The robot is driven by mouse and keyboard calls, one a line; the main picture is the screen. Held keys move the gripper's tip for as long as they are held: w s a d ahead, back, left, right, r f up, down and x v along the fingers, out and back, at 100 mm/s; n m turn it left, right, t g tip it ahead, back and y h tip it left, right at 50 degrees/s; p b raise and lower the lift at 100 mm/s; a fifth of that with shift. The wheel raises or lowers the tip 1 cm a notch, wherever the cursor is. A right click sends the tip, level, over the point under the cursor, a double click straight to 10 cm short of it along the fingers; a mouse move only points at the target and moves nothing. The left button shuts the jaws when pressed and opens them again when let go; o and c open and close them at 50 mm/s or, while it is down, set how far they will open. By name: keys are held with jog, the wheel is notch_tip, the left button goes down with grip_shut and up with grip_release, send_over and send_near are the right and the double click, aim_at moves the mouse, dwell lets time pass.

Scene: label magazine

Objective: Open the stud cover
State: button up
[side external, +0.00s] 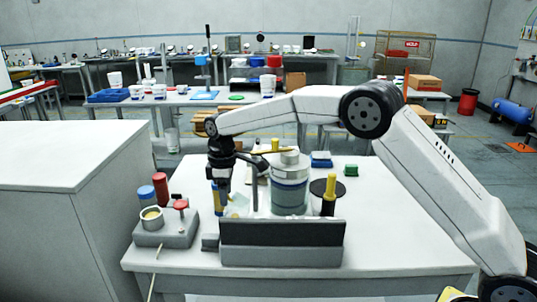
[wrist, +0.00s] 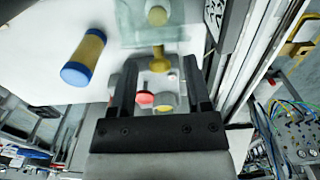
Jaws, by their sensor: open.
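I cannot tell for certain which part is the stud cover. A clear, greenish plate (wrist: 180,25) at the top of the wrist view looks most like it, with a yellow round knob (wrist: 157,16) on it. A second yellow knob or handle (wrist: 160,62) shows between my fingertips. My gripper (wrist: 158,66) is open, its two dark fingers on either side of that handle. I cannot tell whether they touch it. In the side view my gripper (side external: 220,203) points down left of the grey round canister (side external: 290,185), and hides part of what is below it.
A grey block (side external: 166,231) with a cup and red knob (side external: 181,204) stands at the left. A dark-faced box (side external: 282,243) is at the front. A black disc with a yellow post (side external: 329,188) stands right of the canister. The table's right side is clear.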

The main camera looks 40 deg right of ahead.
jog(key=shift+c, duration=0.3)
grip_shut()
jog(key=shift+r, duration=0.1)
dwell(1.0)
